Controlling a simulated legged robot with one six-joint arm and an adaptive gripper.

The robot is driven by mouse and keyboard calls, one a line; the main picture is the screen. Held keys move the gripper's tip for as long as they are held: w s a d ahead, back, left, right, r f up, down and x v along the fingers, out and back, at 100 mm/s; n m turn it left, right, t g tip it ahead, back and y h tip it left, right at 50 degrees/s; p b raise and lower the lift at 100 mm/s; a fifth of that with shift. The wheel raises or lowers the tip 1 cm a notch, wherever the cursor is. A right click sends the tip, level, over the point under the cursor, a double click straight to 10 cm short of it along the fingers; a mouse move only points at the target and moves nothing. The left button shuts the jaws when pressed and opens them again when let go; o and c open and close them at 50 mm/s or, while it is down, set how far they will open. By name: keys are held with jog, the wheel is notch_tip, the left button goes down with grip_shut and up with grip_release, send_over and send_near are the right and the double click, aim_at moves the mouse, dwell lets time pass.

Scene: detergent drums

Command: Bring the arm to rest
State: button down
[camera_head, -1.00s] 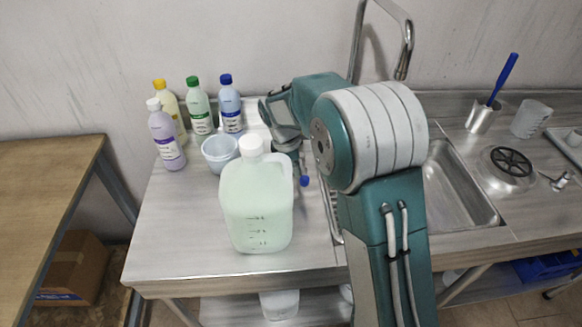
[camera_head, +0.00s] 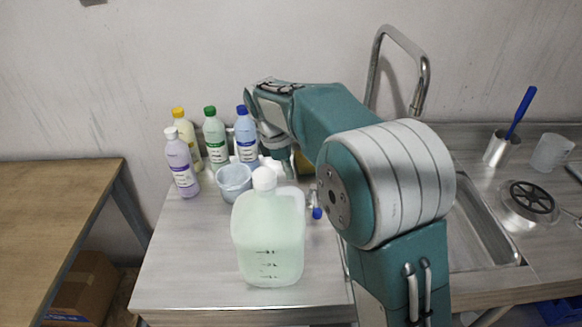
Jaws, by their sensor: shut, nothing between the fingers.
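My arm (camera_head: 395,185) rises from the bottom right and bends left over the counter. My gripper (camera_head: 247,97) is at its far end, seen from behind and partly hidden by my own wrist. It is shut with nothing held. It is raised in front of the wall, beside the blue-capped bottle (camera_head: 246,137). I cannot tell whether it touches that bottle. A large jug of pale green liquid (camera_head: 269,238) with a white cap stands upright on the counter (camera_head: 185,265), apart from the gripper and nearer to me.
Purple (camera_head: 182,165), yellow (camera_head: 188,141) and green (camera_head: 215,140) labelled bottles stand at the back left. A pale blue tub (camera_head: 234,181) is behind the jug. A sink (camera_head: 480,225) and tall faucet (camera_head: 424,75) are at right. The counter's left front is clear.

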jog(key=s+d+r+m+t+y, duration=0.1)
jog(key=s+d+r+m, duration=0.3)
jog(key=s, duration=0.2)
jog(key=s+d+r+m+t+y, duration=0.1)
jog(key=s+d+r+m+t, duration=0.1)
jog(key=s+d+r+m, duration=0.4)
jog(key=s+d+f+m+t, duration=0.1)
jog(key=s+f+m, duration=0.1)
jog(key=s, duration=0.6)
jog(key=s+d+f+m+t, duration=0.1)
jog(key=s+f+m+t, duration=0.1)
jog(key=s+m, duration=0.3)
jog(key=s, duration=0.2)
jog(key=shift+s+y, duration=0.3)
jog(key=shift+s, duration=0.05)
dwell(0.4)
